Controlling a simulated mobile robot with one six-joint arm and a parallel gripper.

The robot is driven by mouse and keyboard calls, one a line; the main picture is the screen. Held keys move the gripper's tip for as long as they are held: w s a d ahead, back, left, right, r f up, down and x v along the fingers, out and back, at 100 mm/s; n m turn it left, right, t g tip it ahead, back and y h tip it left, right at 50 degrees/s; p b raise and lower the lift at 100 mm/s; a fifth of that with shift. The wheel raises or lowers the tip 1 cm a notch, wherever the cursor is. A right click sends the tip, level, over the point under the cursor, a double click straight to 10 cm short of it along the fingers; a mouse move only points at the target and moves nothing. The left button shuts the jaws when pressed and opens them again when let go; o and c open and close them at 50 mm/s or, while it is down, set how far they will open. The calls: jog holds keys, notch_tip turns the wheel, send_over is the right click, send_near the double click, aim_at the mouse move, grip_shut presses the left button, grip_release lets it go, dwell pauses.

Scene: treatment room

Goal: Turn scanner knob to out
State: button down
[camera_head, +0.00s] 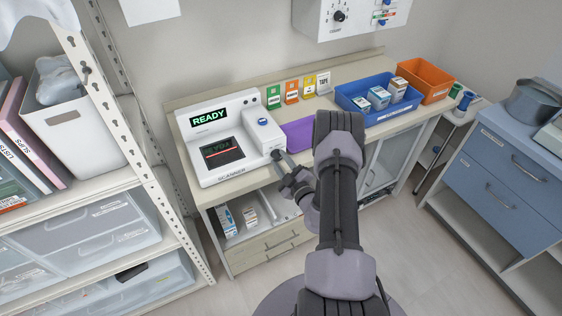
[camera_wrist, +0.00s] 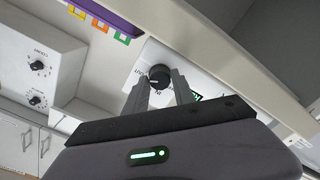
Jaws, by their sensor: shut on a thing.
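The white scanner (camera_head: 206,176) sits at the left end of the counter. Its display reads READY in green, and a dark window below shows a red line. The round black scanner knob (camera_wrist: 160,74) shows in the wrist view on a white panel with small lettering beside it. I cannot tell its exact setting. My gripper (camera_wrist: 160,84) is shut on the knob, one finger on each side. In the head view my gripper (camera_head: 279,156) reaches the scanner's front right corner, and the knob there is hidden.
Coloured cards stand behind. A wall panel (camera_head: 350,30) with a knob hangs above. Shelving (camera_head: 110,177) stands close at left.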

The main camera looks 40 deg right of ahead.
jog(key=c, duration=1)
grip_release()
jog(key=shift+c, duration=0.2)
jog(key=p+v, duration=0.1)
jog(key=v, duration=1.6)
jog(key=shift+s+a+p, duration=0.15)
jog(key=shift+s+p, duration=0.05)
jog(key=shift+p, duration=0.15)
